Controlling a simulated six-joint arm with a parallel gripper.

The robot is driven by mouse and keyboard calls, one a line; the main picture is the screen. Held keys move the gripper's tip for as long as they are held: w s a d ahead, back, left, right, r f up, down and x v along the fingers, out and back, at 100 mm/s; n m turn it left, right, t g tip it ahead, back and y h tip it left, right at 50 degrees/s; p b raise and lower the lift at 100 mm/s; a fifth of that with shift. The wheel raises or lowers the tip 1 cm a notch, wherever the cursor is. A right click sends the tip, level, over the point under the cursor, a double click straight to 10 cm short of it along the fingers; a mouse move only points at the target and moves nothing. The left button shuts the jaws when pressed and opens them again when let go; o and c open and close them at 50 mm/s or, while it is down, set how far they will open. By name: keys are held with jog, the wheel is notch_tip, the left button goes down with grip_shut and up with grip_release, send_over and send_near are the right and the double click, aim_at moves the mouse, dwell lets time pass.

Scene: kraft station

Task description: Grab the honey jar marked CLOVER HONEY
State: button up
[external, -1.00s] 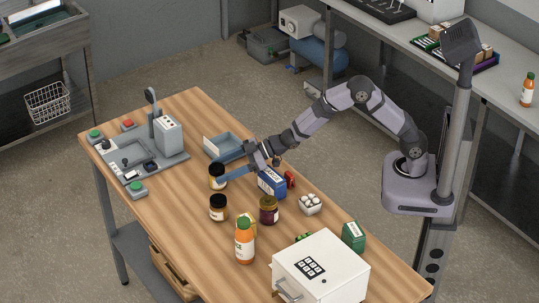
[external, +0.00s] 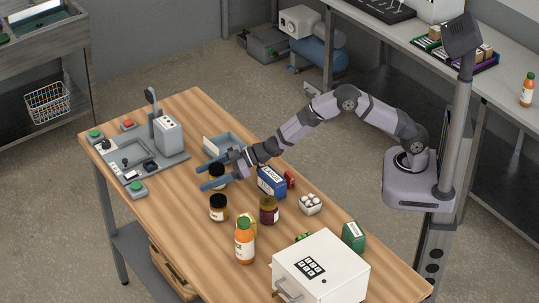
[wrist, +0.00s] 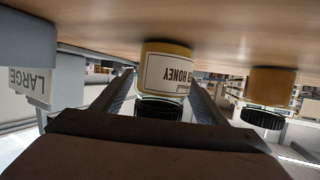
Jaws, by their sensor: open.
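A honey jar with a dark lid and a pale label stands between the two blue fingers of my gripper (external: 204,178) in the external view, partly hidden by them. In the wrist view, which is upside down, this honey jar (wrist: 166,72) sits between the spread fingers. HONEY is readable on its label; the word before it is not clear. My gripper is open around the jar, and contact cannot be told. A second amber jar with a dark lid (external: 218,208) stands nearer the camera; a similar jar (wrist: 268,88) is at the right of the wrist view.
A dark red jar (external: 268,211), an orange bottle (external: 244,243), a blue box (external: 271,182) and a bowl of white items (external: 310,204) stand nearby. A blue-grey tray (external: 222,143) lies behind the gripper. A white safe-like box (external: 330,262) is at the front. The table's left front is clear.

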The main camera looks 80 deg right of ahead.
jog(key=shift+w, duration=0.1)
jog(key=c, duration=1.4)
jog(key=shift+r, duration=5.1)
